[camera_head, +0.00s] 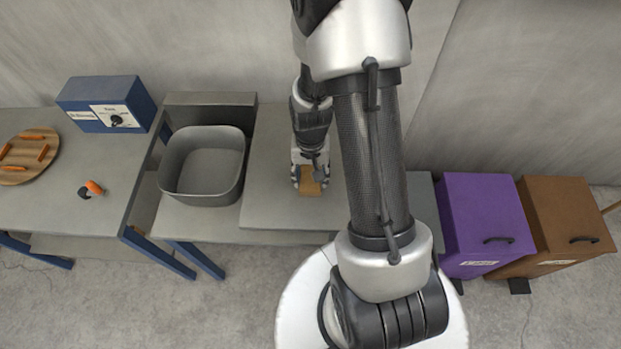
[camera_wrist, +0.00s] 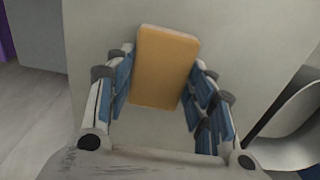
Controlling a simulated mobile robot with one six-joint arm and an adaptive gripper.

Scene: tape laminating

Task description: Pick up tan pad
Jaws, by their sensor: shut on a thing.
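The tan pad (camera_head: 309,185) is at my gripper on the raised grey board of the table. It is a small flat block with rounded corners, and it shows large in the wrist view (camera_wrist: 164,68). My gripper (camera_head: 310,176) points down at the board. In the wrist view my gripper (camera_wrist: 158,88) has its blue-lined fingers on both sides of the pad, shut on it. The pad sits slightly tilted between the fingers. I cannot tell whether its underside touches the board.
A grey bin (camera_head: 205,190) stands left of the board (camera_head: 262,180). Farther left are a blue control box (camera_head: 85,102), a round wooden board (camera_head: 50,150) with orange pieces, and an orange-black tool (camera_head: 92,189). Purple (camera_head: 482,220) and brown (camera_head: 562,215) bins stand right.

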